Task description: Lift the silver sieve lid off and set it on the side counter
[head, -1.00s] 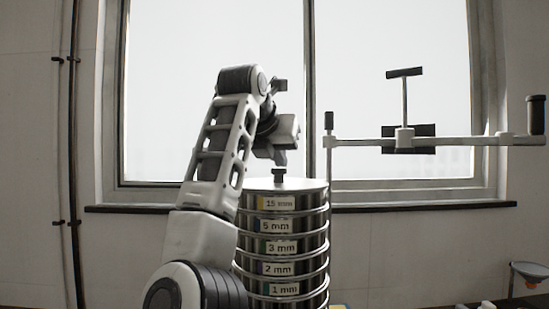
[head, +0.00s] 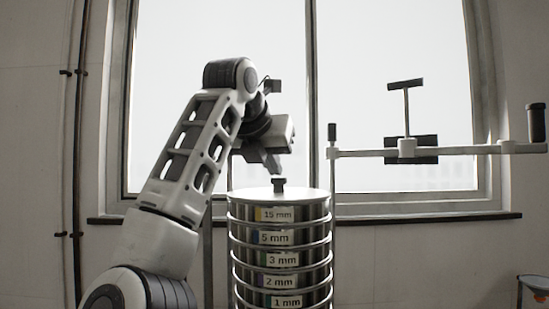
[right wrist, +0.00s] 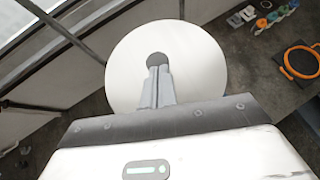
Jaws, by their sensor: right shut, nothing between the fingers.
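The silver sieve lid (head: 300,194) lies flat on top of the sieve stack (head: 281,250). Its dark knob (head: 279,184) stands up from the middle. My right gripper (head: 275,170) points down just above and slightly left of the knob, with its fingers shut and empty. In the right wrist view the lid (right wrist: 200,65) is a pale disc, and the shut fingers (right wrist: 157,72) reach toward the dark knob (right wrist: 156,58); they hide part of the lid. My left gripper is not in view.
A clamp bar (head: 465,150) with a T-handle (head: 406,85) stands swung out right of the stack, on an upright rod (head: 331,180). The right wrist view shows a counter (right wrist: 260,62) with small coloured items (right wrist: 262,23) and an orange ring (right wrist: 292,62).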

